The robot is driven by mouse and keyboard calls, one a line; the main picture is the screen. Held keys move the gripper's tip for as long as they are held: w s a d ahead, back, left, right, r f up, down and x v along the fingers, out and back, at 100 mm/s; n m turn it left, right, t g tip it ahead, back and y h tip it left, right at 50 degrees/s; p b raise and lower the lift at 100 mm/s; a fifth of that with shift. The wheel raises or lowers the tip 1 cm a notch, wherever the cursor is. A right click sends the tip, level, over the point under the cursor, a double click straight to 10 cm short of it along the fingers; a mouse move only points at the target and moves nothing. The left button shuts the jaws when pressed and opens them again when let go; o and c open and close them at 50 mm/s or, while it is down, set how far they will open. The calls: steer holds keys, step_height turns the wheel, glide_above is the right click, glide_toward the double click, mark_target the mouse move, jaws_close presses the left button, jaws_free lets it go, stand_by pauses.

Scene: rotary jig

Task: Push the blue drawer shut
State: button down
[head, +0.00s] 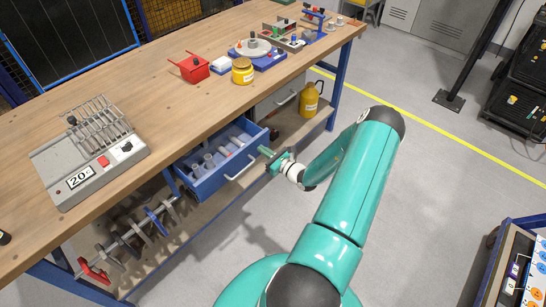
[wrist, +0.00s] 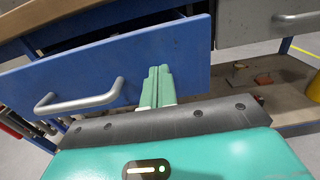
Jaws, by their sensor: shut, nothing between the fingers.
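The blue drawer (head: 222,165) is pulled out from under the workbench, with several grey cylindrical parts lying inside. Its front panel (wrist: 110,62) fills much of the wrist view, with a grey bar handle (wrist: 80,98) at the left. My gripper (head: 264,151) is shut and empty, at the right part of the drawer front. In the wrist view the closed green fingertips (wrist: 157,72) overlap the panel to the right of the handle. I cannot tell whether they touch it.
A grey drawer (head: 278,98) sits right of the blue one. A yellow bottle (head: 310,100) stands on the lower shelf. The wooden benchtop (head: 150,80) holds a grey device, a red box and a yellow jar.

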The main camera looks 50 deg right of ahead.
steer(key=w, duration=1.3)
steer(key=shift+w+a, duration=0.2)
steer(key=shift+s, duration=0.15)
